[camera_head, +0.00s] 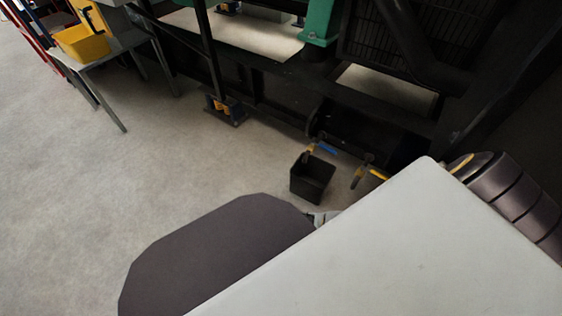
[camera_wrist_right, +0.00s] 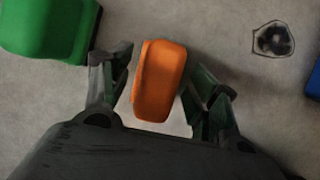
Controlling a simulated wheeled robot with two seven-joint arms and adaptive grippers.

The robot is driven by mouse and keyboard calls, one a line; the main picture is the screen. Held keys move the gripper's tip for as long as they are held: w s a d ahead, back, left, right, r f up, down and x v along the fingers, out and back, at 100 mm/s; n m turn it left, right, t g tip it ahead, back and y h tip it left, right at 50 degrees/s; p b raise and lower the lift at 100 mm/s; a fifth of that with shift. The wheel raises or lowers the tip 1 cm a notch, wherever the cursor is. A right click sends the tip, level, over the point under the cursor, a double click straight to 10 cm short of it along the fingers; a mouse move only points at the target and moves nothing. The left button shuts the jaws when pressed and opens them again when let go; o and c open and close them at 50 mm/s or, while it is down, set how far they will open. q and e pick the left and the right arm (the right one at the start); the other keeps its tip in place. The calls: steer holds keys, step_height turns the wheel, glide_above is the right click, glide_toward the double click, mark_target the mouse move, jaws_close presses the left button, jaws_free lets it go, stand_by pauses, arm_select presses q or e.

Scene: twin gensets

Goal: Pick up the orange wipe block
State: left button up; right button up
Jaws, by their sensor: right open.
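In the right wrist view an orange wipe block (camera_wrist_right: 159,80), with rounded edges, lies in the middle over a grey surface. My right gripper (camera_wrist_right: 160,75) is open, with one finger on each side of the block. The fingers look close to the block's sides, with a narrow gap on the left. I cannot tell how far down the fingers reach. The block cannot be made out in the head view, where a large pale panel covers the lower right. My left gripper is not in view.
A green object (camera_wrist_right: 48,28) stands close to the left finger in the right wrist view. A dark round mark or part (camera_wrist_right: 273,39) and a blue edge (camera_wrist_right: 314,82) are on the right. In the head view a black bin (camera_head: 312,180) stands on open floor by the dark frame.

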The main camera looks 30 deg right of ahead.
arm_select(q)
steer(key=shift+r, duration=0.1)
arm_select(e)
steer(key=shift+c, duration=1)
jaws_close()
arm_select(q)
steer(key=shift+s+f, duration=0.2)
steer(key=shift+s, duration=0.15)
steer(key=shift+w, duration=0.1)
